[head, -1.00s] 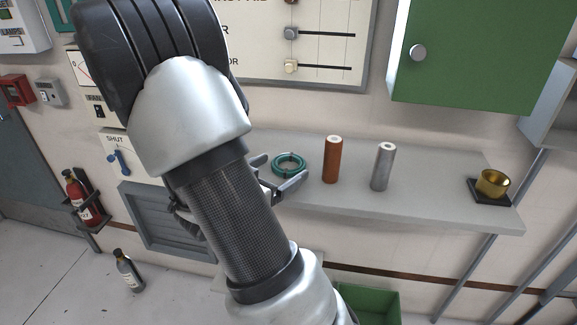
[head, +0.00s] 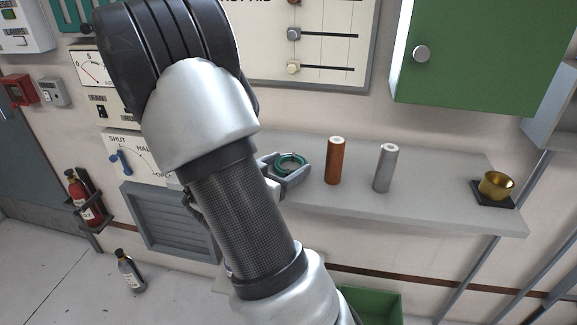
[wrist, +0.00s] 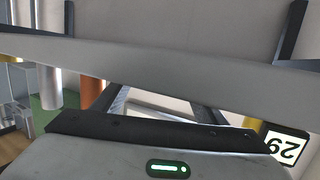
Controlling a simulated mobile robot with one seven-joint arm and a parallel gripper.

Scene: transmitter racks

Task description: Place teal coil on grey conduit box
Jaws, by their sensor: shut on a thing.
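The teal coil (head: 292,158) is a ring at the left part of the grey wall shelf in the head view. My gripper (head: 287,172) is shut on it, with its fingers on either side of the ring. My forearm hides the rest of the hand. Whether the coil still touches the shelf cannot be told. In the wrist view the coil cannot be made out. No grey conduit box can be named with certainty; a grey louvred box (head: 168,222) is on the wall below and left of the shelf, partly behind my arm.
On the shelf (head: 425,202) stand a copper-brown cylinder (head: 335,162) and a silver cylinder (head: 384,170), close right of my gripper. A brass cup (head: 495,186) sits at the right end. A green cabinet (head: 465,55) hangs above. A green bin (head: 372,305) is below.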

